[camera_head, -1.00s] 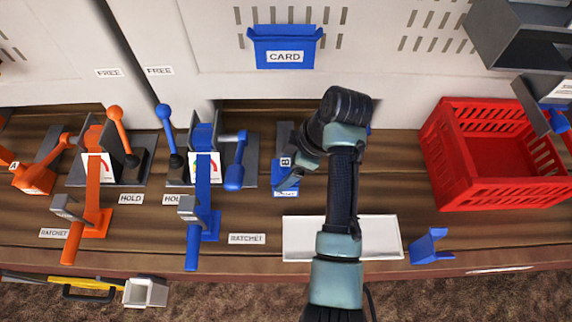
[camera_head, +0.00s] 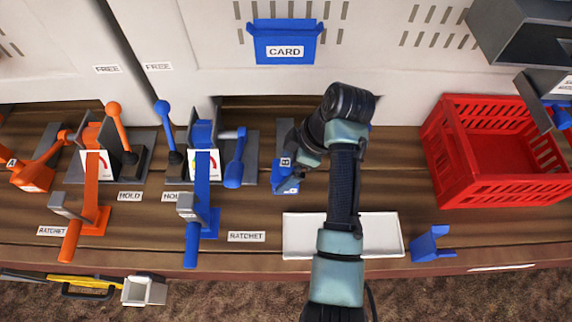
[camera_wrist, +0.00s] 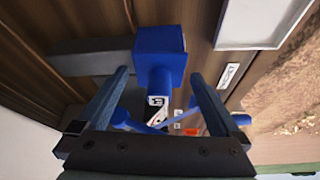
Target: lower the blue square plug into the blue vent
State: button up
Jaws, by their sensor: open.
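A blue block (camera_head: 285,184) with a "B" label beside it sits on a grey plate (camera_head: 284,134) at the middle of the bench. In the wrist view, a square blue block (camera_wrist: 161,43) with a short round blue part below it lies ahead of and between the fingers. My gripper (camera_wrist: 158,85) is open, its fingers on either side of the round part; contact is unclear. In the head view my arm partly hides this spot. I cannot tell whether this block is the plug. No blue vent is clearly identifiable.
A blue lever stand (camera_head: 203,190) and an orange one (camera_head: 93,195) stand left. A blue CARD holder (camera_head: 286,45) is on the back panel.

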jog(key=p+v, duration=0.4)
jog(key=v, duration=0.8)
jog(key=shift+r, duration=0.2)
jog(key=shift+s, duration=0.1)
